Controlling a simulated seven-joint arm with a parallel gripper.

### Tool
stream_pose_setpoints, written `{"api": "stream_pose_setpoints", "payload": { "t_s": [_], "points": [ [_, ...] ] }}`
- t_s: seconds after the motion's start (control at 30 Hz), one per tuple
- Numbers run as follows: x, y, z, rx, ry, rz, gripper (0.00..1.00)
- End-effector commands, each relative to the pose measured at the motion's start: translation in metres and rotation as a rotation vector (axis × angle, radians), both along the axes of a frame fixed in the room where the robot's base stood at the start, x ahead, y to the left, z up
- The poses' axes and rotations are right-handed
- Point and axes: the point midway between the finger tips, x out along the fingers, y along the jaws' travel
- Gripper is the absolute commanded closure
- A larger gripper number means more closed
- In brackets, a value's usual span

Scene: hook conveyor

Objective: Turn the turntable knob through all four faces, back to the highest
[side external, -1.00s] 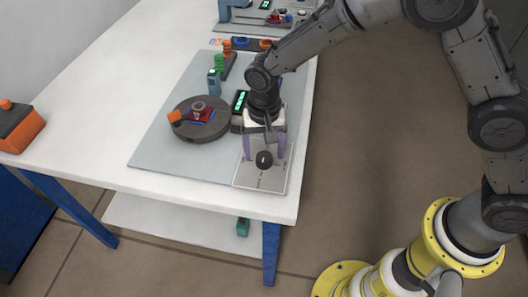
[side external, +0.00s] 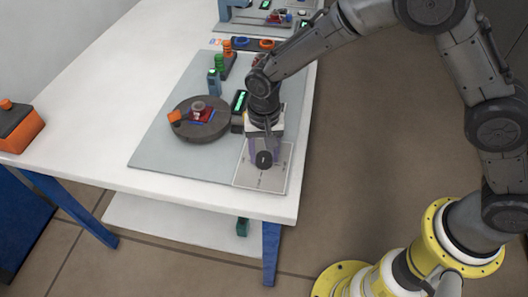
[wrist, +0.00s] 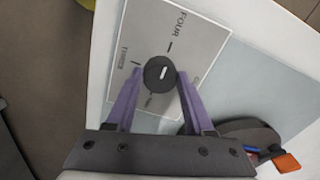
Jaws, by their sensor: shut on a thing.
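The black round knob (wrist: 158,76) sits on a grey label plate (wrist: 205,45). Its short white mark runs roughly toward the tick by the word FOUR. My gripper (wrist: 161,73) has its two purple fingers on either side of the knob, shut on it. In the side view, my gripper (side external: 264,156) is low over the plate (side external: 278,179), with the knob (side external: 263,160) between the fingers. The dark round turntable (side external: 205,134) stands to the left, carrying a small red piece (side external: 203,115) and an orange block (side external: 175,116) at its edge. The turntable's lower side shows in the wrist view (wrist: 245,130).
A small dark box with a green display (side external: 239,101) stands between turntable and arm. An orange box (side external: 18,128) is at the far left. The white table between is clear.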

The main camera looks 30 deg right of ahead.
Motion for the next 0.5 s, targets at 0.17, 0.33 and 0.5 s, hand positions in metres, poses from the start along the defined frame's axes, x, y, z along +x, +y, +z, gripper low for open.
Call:
{"api": "stream_pose_setpoints", "payload": {
  "t_s": [0.17, 0.33, 0.5],
  "points": [
    [-0.0001, -0.0002, 0.0004, -0.001, 0.000, 0.016, 1.00],
    [0.0000, -0.0001, 0.0007, 0.000, 0.000, 0.078, 1.00],
    [-0.0001, -0.0002, 0.0008, -0.001, 0.000, 0.192, 1.00]
  ]
}}
